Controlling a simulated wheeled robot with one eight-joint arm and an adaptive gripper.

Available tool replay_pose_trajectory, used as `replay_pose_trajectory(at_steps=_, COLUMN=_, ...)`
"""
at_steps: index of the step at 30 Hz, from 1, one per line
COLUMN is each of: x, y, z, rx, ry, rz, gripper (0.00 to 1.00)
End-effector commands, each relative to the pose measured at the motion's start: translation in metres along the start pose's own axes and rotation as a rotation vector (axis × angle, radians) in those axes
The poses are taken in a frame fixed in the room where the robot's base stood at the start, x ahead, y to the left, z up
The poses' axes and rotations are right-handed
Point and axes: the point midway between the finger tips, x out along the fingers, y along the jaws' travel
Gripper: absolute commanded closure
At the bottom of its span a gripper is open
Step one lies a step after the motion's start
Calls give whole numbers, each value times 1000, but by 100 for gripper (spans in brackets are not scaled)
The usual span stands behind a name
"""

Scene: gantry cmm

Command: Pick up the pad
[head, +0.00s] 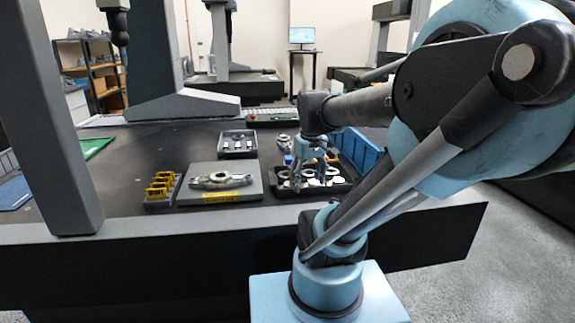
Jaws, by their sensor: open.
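My gripper (310,180) points down over a black tray (347,188) at the right of the dark table, with its fingers apart. Several pale, round, ring-like parts (332,172) lie in this tray, close around and partly behind the fingers. The fingers look empty. I cannot tell whether they touch any part. No thing is clearly recognisable as the pad; it may be among the small parts here or hidden behind my gripper.
A grey plate (253,189) bearing a metal part (220,180) lies left of my gripper, beside a tray of yellow pieces (163,185). Behind are a small parts tray (252,151) and a blue bin (368,152). A grey column (50,110) stands at left.

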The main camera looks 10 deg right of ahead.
Motion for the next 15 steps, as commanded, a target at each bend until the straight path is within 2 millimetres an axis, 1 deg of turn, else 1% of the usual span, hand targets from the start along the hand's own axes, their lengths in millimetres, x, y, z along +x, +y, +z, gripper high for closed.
replay_pose_trajectory(at_steps=1, x=-9, y=5, z=-15, rx=-45, ry=-5, rz=-2, gripper=33)
replay_pose_trajectory(at_steps=6, x=-30, y=22, z=-60, rx=-211, ry=-24, rz=-12, gripper=33)
replay_pose_trajectory(at_steps=9, x=-40, y=32, z=-88, rx=-308, ry=-34, rz=-19, gripper=33)
replay_pose_trajectory(at_steps=14, x=-50, y=48, z=-133, rx=-463, ry=-50, rz=-33, gripper=33)
replay_pose_trajectory(at_steps=15, x=-52, y=52, z=-144, rx=-502, ry=-53, rz=-37, gripper=33)
